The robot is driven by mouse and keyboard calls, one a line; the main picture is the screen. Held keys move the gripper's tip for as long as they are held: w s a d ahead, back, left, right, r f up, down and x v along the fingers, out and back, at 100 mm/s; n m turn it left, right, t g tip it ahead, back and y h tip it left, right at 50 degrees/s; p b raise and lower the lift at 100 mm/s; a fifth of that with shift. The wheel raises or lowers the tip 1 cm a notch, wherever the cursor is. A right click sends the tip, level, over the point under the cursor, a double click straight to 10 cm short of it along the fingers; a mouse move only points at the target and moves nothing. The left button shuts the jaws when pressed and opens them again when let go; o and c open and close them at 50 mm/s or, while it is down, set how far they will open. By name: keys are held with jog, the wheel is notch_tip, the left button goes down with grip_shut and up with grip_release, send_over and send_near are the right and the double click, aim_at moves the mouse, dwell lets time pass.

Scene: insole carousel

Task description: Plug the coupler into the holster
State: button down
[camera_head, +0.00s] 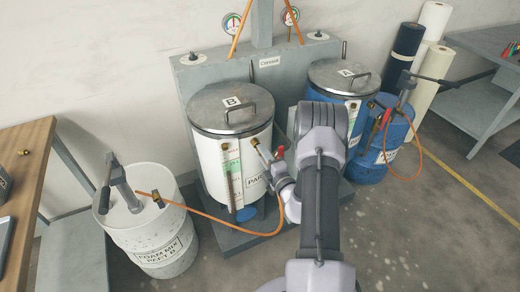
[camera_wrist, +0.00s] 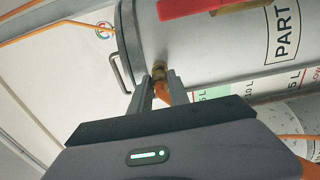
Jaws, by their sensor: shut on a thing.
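My gripper (camera_head: 266,153) is in front of the white tank marked B (camera_head: 207,150), beside its upper wall. In the wrist view, my gripper (camera_wrist: 160,92) is shut on the brass coupler (camera_wrist: 159,72), with an orange part visible between the fingers. The coupler's tip is at the tank wall; I cannot tell whether it touches or is seated in anything. An orange hose (camera_head: 215,221) runs from the left drum to below my gripper. I cannot clearly make out the holster.
A red valve handle (camera_wrist: 190,7) is close by on the tank. The foam mix drum (camera_head: 160,238) with a pump stands at left. A wooden table (camera_head: 28,165) is at far left. A blue tank (camera_head: 340,98) and blue drum (camera_head: 397,120) are at right. Open floor lies front right.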

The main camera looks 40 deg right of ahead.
jog(key=shift+b+v, duration=0.3)
jog(key=shift+v, duration=2)
notch_tip(320, 180, up, 7)
jog(key=p, duration=0.6)
jog(key=shift+p, duration=0.35)
